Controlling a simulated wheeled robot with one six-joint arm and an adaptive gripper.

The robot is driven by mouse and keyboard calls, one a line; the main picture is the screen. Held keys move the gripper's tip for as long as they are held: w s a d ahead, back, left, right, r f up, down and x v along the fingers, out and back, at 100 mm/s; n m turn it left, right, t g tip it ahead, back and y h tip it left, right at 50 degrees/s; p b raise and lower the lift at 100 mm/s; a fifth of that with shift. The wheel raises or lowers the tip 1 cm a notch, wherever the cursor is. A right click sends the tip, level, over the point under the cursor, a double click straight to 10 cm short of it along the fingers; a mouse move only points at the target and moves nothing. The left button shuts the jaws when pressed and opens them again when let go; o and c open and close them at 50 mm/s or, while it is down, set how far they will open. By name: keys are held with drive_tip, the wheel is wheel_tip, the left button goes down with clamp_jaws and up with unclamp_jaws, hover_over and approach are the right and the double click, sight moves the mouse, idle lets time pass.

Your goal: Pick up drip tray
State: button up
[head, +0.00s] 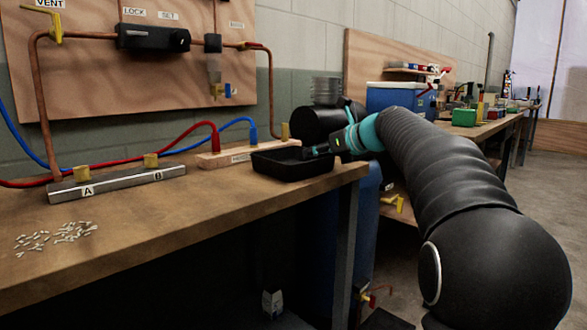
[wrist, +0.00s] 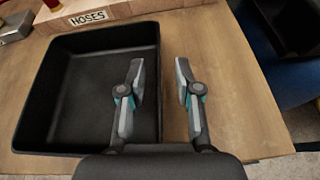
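The drip tray is a black, shallow rectangular tray (head: 292,163) on the right end of the wooden bench. It looks empty in the wrist view (wrist: 85,95), where it fills the left side. My gripper (wrist: 161,72) is open, with its two fingers apart. The left finger shows over the tray's inside near its right wall, and the right finger over bare wood beyond that wall. The tray's right wall lies between the fingers. I cannot tell whether either finger touches it. In the head view my gripper (head: 318,152) reaches the tray from the right.
A wooden block labelled "HOSES" (wrist: 105,15) stands directly behind the tray. A metal bar marked A and B (head: 118,184) and scattered small pieces (head: 55,237) lie to the left. Bare wood (wrist: 235,115) lies right of the tray, up to the bench edge.

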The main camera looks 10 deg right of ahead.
drive_tip(key=shift+w+a, duration=0.15)
drive_tip(key=shift+w, duration=0.05)
clamp_jaws()
